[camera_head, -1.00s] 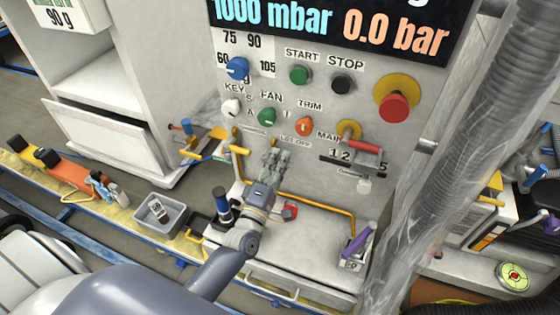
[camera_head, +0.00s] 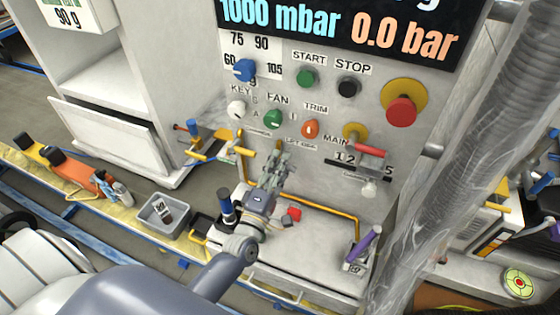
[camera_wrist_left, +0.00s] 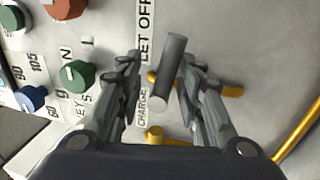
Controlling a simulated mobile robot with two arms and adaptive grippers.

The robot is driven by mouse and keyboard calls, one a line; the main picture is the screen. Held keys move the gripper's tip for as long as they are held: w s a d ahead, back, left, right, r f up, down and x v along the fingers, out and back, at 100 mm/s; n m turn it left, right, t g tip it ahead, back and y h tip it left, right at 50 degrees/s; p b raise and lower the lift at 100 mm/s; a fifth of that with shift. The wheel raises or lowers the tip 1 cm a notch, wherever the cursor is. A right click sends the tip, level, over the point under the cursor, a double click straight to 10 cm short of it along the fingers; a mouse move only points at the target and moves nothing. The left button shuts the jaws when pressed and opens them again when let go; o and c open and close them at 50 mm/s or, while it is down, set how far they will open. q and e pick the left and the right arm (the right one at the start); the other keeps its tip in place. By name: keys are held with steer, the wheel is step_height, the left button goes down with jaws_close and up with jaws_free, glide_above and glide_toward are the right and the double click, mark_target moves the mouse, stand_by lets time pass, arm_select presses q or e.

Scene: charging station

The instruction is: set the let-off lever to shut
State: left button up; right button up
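The let-off lever (camera_wrist_left: 172,72) shows in the left wrist view as a grey cylindrical handle, beside the LET OFF label, with yellow metal behind it. My left gripper (camera_wrist_left: 166,82) is open, with one finger on each side of this handle. The handle looks nearer the right-hand finger; I cannot tell whether they touch. In the head view my left gripper (camera_head: 283,150) is at the lower panel, below the orange trim knob (camera_head: 310,129), and hides most of the lever. My right gripper is not in view.
A yellow charge lever (camera_wrist_left: 155,133) sits close below the fingers in the wrist view. A yellow rail (camera_head: 325,211) runs along the panel's foot. A red-handled main lever (camera_head: 370,150) and a purple-handled lever (camera_head: 363,243) stand to the right. A blue-capped cylinder (camera_head: 224,198) stands beside my wrist.

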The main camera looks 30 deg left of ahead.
arm_select(q)
steer(key=v, duration=1)
steer(key=shift+s+a, duration=0.3)
steer(key=shift+a, duration=0.05)
steer(key=shift+f, duration=0.1)
